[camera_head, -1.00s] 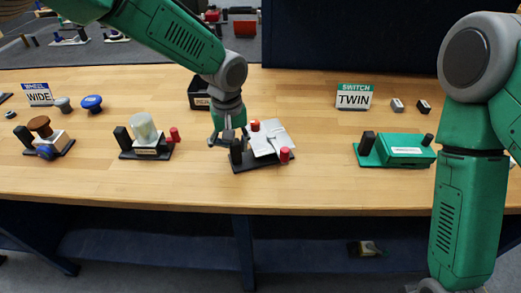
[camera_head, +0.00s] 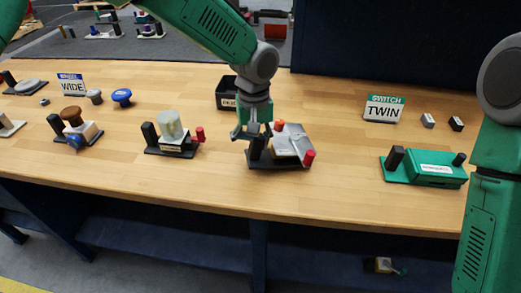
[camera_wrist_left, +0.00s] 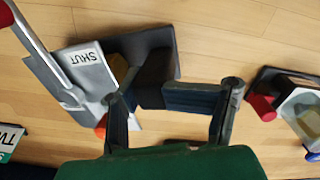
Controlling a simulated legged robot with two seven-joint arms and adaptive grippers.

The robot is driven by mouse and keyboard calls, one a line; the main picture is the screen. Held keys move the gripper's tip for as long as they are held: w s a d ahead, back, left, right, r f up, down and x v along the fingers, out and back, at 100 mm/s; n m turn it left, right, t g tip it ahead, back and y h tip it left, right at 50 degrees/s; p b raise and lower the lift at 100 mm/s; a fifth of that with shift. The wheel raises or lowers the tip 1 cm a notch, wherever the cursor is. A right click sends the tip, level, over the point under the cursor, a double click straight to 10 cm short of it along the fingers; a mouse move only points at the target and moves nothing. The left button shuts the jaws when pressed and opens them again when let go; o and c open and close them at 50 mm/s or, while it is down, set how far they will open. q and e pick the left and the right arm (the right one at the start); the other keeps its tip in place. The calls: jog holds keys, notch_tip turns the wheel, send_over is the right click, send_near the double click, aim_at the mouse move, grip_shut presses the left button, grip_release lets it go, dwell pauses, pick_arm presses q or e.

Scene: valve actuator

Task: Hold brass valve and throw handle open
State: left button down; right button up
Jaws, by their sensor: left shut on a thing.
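The valve unit sits on a dark base (camera_head: 262,163) on the bench. It has a grey plate (camera_head: 290,146), an orange knob (camera_head: 279,125) and a silver lever with a red end (camera_head: 308,157). In the left wrist view the plate reads SHUT (camera_wrist_left: 88,57), the silver lever (camera_wrist_left: 45,50) lies along it, and a small brass-coloured part (camera_wrist_left: 119,68) is partly hidden beside it. My left gripper (camera_head: 255,134) points down at the unit's left end. Its fingers (camera_wrist_left: 172,105) are shut on the dark upright post (camera_wrist_left: 155,78). My right gripper is out of view.
A unit with a pale cylinder (camera_head: 170,124) stands to the left, and a green switch box (camera_head: 436,170) to the right. A black bin (camera_head: 226,93) is behind my left gripper. Bare wood lies between the valve unit and the switch box.

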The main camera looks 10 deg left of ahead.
pick_arm(q)
notch_tip(320, 180, up, 6)
jog(key=shift+t+h, duration=0.3)
jog(key=shift+h, duration=0.6)
jog(key=f, duration=0.5)
jog(key=shift+s+f, duration=0.2)
jog(key=shift+s, duration=0.05)
jog(key=shift+a+f, duration=0.15)
jog(key=shift+f, duration=0.5)
jog(key=shift+d+f, duration=0.2)
jog(key=shift+f, duration=0.55)
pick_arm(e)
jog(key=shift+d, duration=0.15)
pick_arm(q)
jog(key=shift+a+f, duration=0.1)
jog(key=shift+s+f, duration=0.1)
jog(key=shift+f, duration=0.2)
